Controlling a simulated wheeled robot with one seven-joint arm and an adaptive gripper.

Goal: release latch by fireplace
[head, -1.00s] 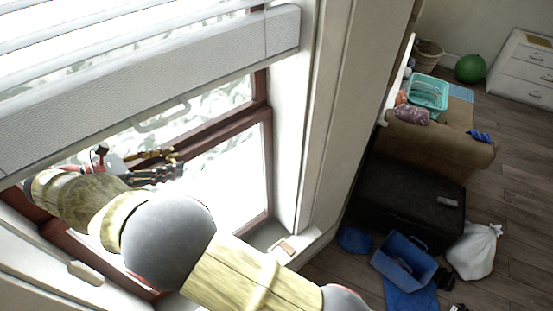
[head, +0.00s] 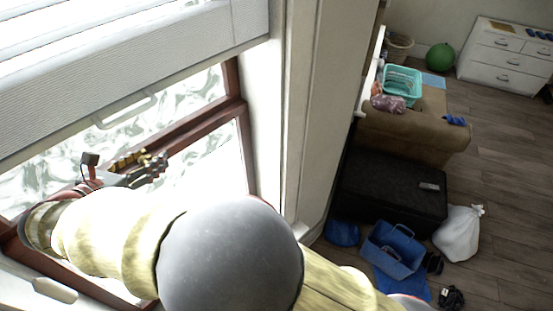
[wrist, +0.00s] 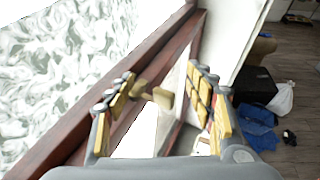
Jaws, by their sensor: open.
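A small tan latch (wrist: 163,97) shows in the wrist view on the dark red window rail, between my gripper's fingers and beyond them. I cannot tell whether either finger touches it. My gripper (wrist: 162,76) is open, with one finger on each side of the latch in the picture. In the head view my gripper (head: 156,165) is beside the window's middle rail (head: 205,122), and the latch cannot be made out there. The fireplace is not in clear view.
A white blind (head: 130,85) hangs over the upper window, above my gripper. A pale handle (head: 55,290) sits on the lower frame at left. A black chest (head: 390,190), blue caddy (head: 393,250) and white bag (head: 458,232) are on the floor at right.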

